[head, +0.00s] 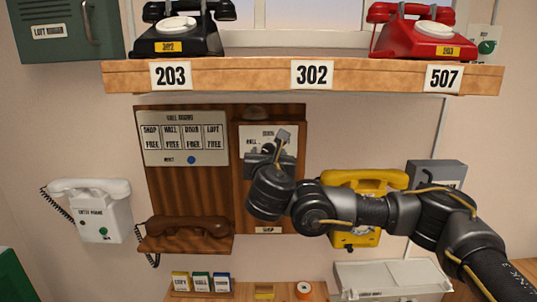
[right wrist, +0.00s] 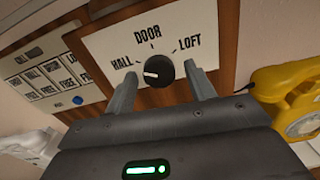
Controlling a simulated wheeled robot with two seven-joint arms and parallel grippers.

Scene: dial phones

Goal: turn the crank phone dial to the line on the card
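The crank phone is a wooden wall panel (head: 190,190) with a brown handset (head: 188,228) on a ledge. Its black dial (right wrist: 158,73) sits on a white plate (right wrist: 112,45) lettered HALL, DOOR and LOFT. The dial's white mark lies on its left part, on the HALL side. My right gripper (right wrist: 162,75) is open, its two fingers on either side of the dial; I cannot tell whether they touch it. In the head view my right gripper (head: 274,148) covers the dial and much of the plate. My left gripper is not in view.
A yellow phone (head: 365,182) hangs just right of the panel, partly behind my right arm. A white phone (head: 92,208) hangs at left. A shelf (head: 240,75) above holds black and red phones. Several small cards (head: 201,282) stand below. A call board (head: 185,137) lists FREE entries.

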